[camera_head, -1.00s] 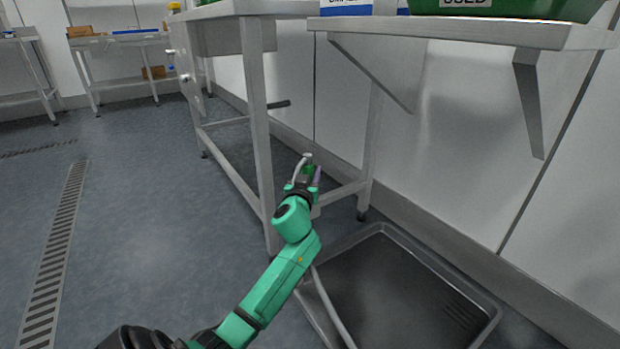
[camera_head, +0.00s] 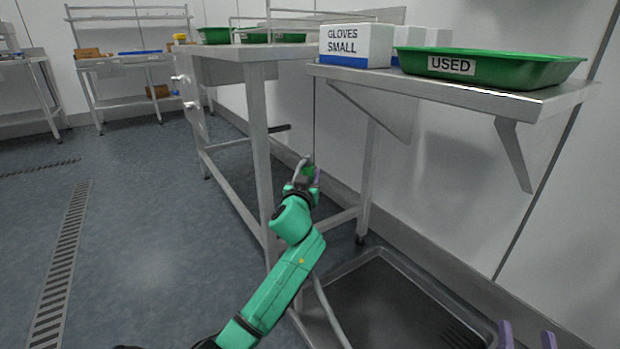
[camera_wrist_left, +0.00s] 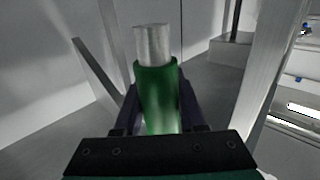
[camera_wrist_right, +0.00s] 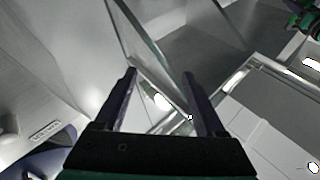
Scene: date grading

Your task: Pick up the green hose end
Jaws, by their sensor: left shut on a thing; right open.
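The green hose end (camera_wrist_left: 157,92) has a green sleeve and a pale metal tip. It sits between the dark fingers of my left gripper (camera_wrist_left: 160,105), which is shut on it. In the head view, the green hose end (camera_head: 309,170) shows small at the tip of my left arm, partly hidden by the gripper. A grey hose (camera_head: 328,312) runs down behind my arm to the floor basin. My right gripper (camera_head: 527,338) shows only its purple fingertips at the bottom right. In the right wrist view, its fingers (camera_wrist_right: 160,80) are apart with nothing between them.
A steel table (camera_head: 257,130) stands close beside my left gripper. A grey floor basin (camera_head: 385,262) lies below. A wall shelf (camera_head: 450,92) on the right holds a green tray (camera_head: 540,72) labelled USED and a glove box (camera_head: 352,47). The floor at left is clear.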

